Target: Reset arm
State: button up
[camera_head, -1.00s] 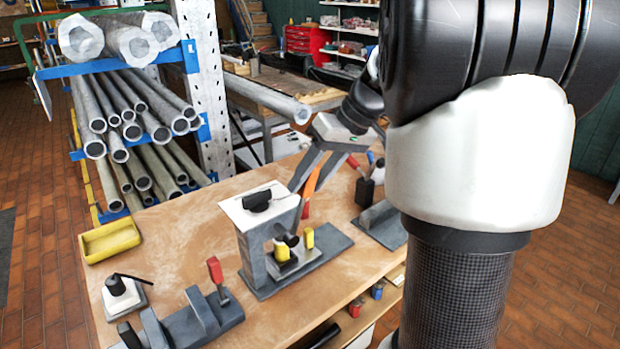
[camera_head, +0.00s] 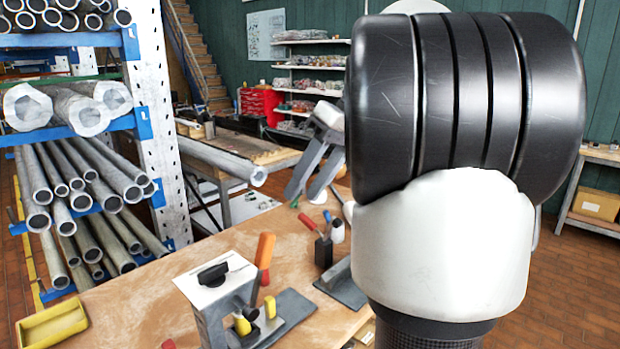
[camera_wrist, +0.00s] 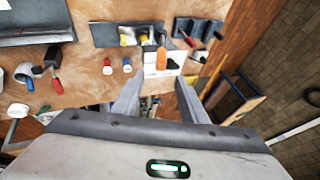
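My gripper (camera_head: 303,192) is raised above the far part of the workbench (camera_head: 150,290), left of my arm. Its two grey fingers are apart. In the wrist view the gripper (camera_wrist: 158,90) also shows a gap between the fingers, with nothing held there. An orange-handled tool (camera_head: 264,250) stands upright by the white-topped stand (camera_head: 215,275). The orange handle (camera_wrist: 161,58) shows beyond the fingertips in the wrist view, apart from them. My arm hides part of the bench's right side.
A rack (camera_head: 155,110) with several metal pipes stands at the left, one pipe (camera_head: 225,163) jutting out near the gripper. A yellow tray (camera_head: 52,325) sits at the bench's left. A shelf (camera_head: 590,190) stands far right.

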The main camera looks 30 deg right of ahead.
jog(key=shift+s+d+r, duration=0.1)
jog(key=shift+d+r, duration=0.05)
jog(key=shift+r, duration=0.15)
